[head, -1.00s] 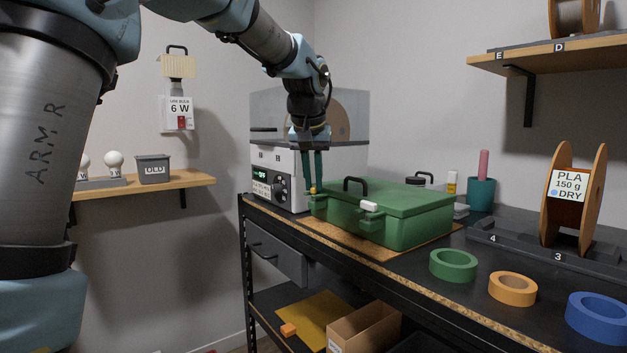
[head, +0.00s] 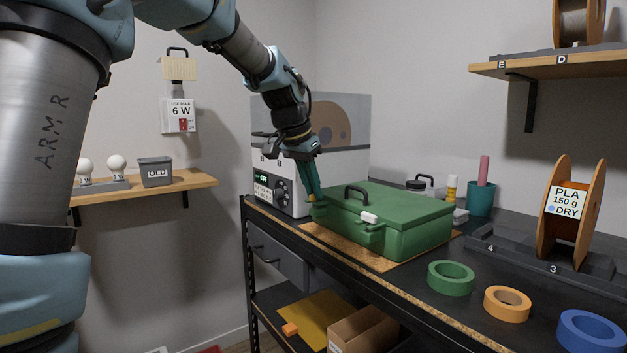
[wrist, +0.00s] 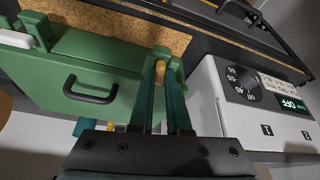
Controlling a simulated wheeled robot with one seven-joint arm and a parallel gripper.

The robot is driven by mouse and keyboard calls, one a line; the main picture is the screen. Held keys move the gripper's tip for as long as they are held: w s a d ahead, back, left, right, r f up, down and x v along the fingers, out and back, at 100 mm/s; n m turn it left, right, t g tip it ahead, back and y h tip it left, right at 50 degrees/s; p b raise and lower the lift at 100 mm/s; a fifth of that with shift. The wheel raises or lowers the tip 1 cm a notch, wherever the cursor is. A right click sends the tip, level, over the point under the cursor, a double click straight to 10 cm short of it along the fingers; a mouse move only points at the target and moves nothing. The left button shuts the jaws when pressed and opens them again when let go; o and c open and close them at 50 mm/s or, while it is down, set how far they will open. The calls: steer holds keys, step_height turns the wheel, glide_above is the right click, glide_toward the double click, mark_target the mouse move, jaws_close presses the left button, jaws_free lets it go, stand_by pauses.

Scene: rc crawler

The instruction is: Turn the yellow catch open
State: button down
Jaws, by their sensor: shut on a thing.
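The green case (head: 400,215) lies on the workbench with its lid down and a black handle (head: 356,194) on top. The yellow catch (wrist: 160,72) is at one front corner of the case. My gripper (head: 317,194) reaches down to that corner, its fingers slanted. In the wrist view my gripper (wrist: 166,68) is shut on the yellow catch, with a finger on each side. In the head view the fingers mostly hide the catch. A white catch (head: 369,218) is farther right on the case front.
A white box with a dial (head: 283,187) stands close behind and left of the gripper. Green (head: 451,285), orange (head: 507,308) and blue (head: 590,330) rings lie on the bench at right. A spool (head: 568,215) stands behind them.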

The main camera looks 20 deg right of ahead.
steer(key=shift+w+m+g+p, duration=0.15)
steer(key=shift+m+g+p, duration=0.4)
steer(key=shift+m, duration=0.95)
steer(key=c, duration=1.2)
jaws_free()
steer(key=shift+o, duration=0.2)
steer(key=shift+r, duration=0.1)
steer(key=v, duration=1)
steer(key=shift+a+r, duration=0.25)
steer(key=shift+a, duration=0.05)
